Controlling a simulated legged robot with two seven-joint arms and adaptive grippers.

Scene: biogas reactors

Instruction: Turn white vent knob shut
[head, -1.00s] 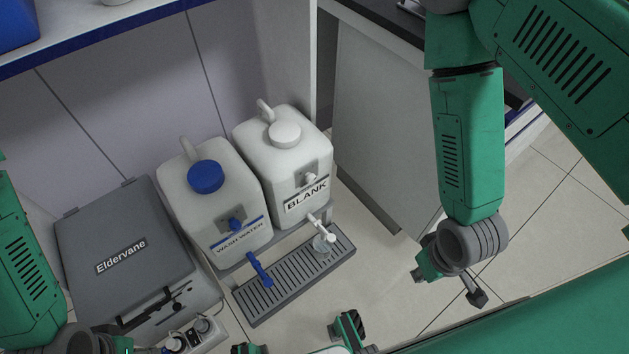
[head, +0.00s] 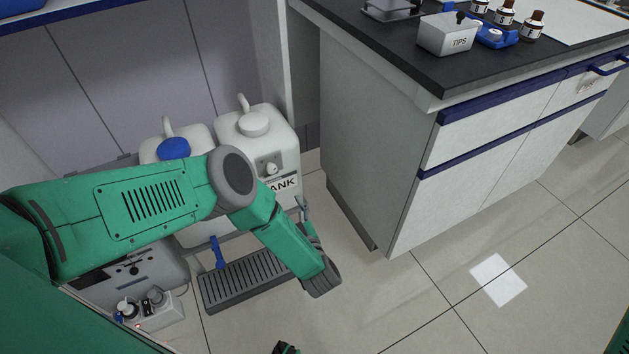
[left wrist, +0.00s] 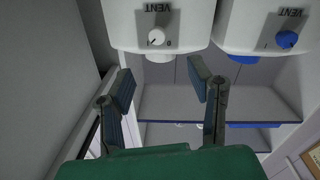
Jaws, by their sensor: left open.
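The white vent knob (head: 271,168) sits on a grey plate on the front of the white BLANK container (head: 284,138). In the left wrist view the picture is upside down. There the white knob (left wrist: 157,36) shows below the word VENT, with small marks beside it; I cannot tell its exact setting. My left gripper (left wrist: 161,80) is open and empty, its two fingers apart, with the knob seen ahead between them and not touched. In the head view my left arm crosses the containers and its fingers are mostly hidden. My right gripper is not in view.
The blue-capped container (head: 172,150) stands left of it, partly behind my arm; its blue vent knob (left wrist: 287,39) shows in the wrist view. A drip tray (head: 245,283) and blue tap (head: 216,252) are below. A cabinet (head: 385,170) stands close on the right; open floor lies in front.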

